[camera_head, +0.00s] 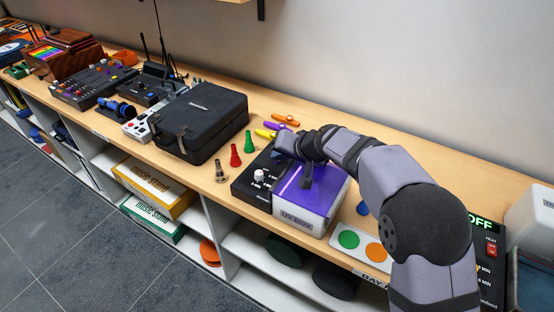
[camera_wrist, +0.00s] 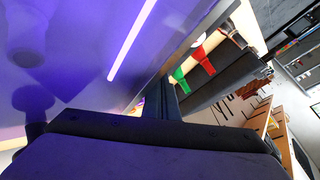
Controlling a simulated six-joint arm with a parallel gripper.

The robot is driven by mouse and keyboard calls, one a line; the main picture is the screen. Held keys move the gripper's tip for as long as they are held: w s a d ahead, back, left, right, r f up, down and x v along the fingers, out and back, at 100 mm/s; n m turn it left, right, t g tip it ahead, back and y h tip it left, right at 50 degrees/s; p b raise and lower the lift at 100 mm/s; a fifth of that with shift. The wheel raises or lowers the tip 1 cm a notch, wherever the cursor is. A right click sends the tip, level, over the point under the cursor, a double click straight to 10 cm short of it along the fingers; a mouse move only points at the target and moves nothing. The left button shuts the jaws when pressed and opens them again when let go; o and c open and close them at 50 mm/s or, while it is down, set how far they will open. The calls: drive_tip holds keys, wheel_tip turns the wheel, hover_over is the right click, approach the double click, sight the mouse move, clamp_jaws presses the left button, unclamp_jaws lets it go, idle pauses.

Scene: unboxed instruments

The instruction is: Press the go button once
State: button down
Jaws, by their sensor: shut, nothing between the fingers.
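A white panel (camera_head: 335,247) on the bench's front edge carries a round green button (camera_head: 348,239) and a round orange button (camera_head: 376,252). No go label is legible, so I cannot tell which control is the go button. My gripper (camera_head: 305,182) is shut and empty, over the purple-lit top of the UV box (camera_head: 297,217). In the wrist view my gripper (camera_wrist: 160,103) points past the purple surface with its bright light strip (camera_wrist: 132,38). Whether the fingertips touch the box I cannot tell.
A black control unit with a white knob (camera_head: 258,175) adjoins the box's left side. Small red (camera_head: 235,155) and green (camera_head: 249,141) cones and a black case (camera_head: 202,120) stand farther left. An OFF display (camera_head: 480,222) is at right, partly behind my arm.

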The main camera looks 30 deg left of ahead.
sight(281, 164)
drive_tip(key=shift+w+d+r, duration=0.15)
drive_tip(key=shift+d+r, duration=0.15)
drive_tip(key=shift+r, duration=0.05)
drive_tip(key=shift+r+p, duration=0.1)
drive_tip(key=shift+p, duration=0.2)
drive_tip(key=shift+r, duration=0.2)
drive_tip(key=shift+a+r+p, duration=0.1)
drive_tip(key=shift+r+p, duration=1.75)
drive_tip(key=shift+r, duration=0.5)
